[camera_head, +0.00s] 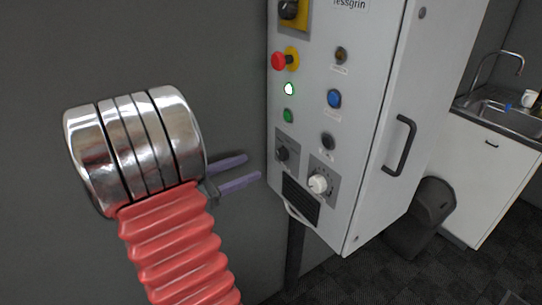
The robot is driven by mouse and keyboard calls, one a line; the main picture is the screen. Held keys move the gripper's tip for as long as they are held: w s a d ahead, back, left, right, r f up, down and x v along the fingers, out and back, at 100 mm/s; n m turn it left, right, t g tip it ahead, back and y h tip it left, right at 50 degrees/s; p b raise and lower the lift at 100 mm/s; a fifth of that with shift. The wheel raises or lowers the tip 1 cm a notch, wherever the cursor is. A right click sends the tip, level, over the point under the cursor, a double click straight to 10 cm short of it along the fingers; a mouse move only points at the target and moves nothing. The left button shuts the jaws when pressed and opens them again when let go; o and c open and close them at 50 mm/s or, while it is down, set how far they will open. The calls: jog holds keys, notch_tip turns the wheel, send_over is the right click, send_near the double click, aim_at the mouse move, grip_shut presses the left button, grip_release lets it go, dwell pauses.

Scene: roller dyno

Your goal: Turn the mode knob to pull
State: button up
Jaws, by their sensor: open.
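The control cabinet (370,70) carries several controls. At its lower front are a small black knob (282,154) on a dark plate and a white knob (318,183) on a grey plate with dial marks. The labels are too small to read, so I cannot tell which is the mode knob or where either points. My gripper (253,166) has two purple fingers spread apart, with nothing between them. Its tips show just left of the cabinet's lower front, to the left of the black knob. They look apart from it, but the depth is unclear.
A black door handle (399,146) sticks out at right. A bin (425,215) and sink (505,110) stand beyond.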

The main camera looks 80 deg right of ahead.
aim_at(278, 155)
jog(key=x, duration=1)
jog(key=shift+s+d, duration=0.2)
jog(key=shift+c, duration=0.6)
jog(key=shift+w, duration=0.1)
jog(key=c, duration=1)
